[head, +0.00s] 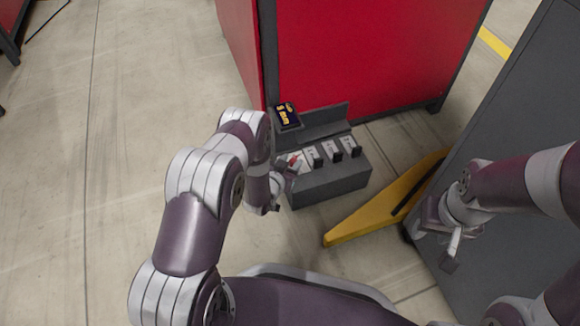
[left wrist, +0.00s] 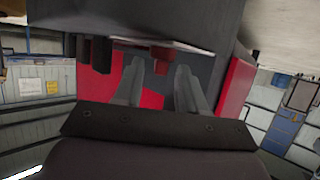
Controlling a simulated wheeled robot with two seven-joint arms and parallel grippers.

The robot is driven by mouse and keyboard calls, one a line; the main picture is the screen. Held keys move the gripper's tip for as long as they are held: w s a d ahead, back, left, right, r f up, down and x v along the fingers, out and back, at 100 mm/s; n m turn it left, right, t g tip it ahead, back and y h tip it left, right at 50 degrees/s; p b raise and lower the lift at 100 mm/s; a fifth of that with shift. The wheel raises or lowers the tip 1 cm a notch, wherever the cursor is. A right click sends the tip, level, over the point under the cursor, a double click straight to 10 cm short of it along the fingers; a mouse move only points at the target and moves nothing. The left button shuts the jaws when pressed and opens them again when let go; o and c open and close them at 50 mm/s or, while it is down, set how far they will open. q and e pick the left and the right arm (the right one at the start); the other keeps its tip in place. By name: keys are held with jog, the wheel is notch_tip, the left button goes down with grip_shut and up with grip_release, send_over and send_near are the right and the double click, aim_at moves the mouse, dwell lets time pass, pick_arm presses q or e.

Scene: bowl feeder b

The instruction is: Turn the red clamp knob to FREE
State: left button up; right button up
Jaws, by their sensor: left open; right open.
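The red clamp knob (head: 295,160) is a small red piece at the left end of a row on a grey control box (head: 330,183). In the left wrist view the red knob (left wrist: 161,56) shows just ahead of and between my fingertips; contact cannot be told. My left gripper (head: 285,172) is open at the left end of the box, and its two fingers (left wrist: 158,72) stand apart in the wrist view. The knob's setting marks are too small to read. My right gripper (head: 450,243) is open and empty, away at the right.
Dark levers (head: 333,150) with white labels stand right of the knob. A small display (head: 286,116) with yellow text is behind the box. A red cabinet (head: 370,50) stands behind, a yellow beam (head: 375,217) to the right, and a grey panel (head: 510,125) farther right.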

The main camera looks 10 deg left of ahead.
pick_arm(q)
grip_shut()
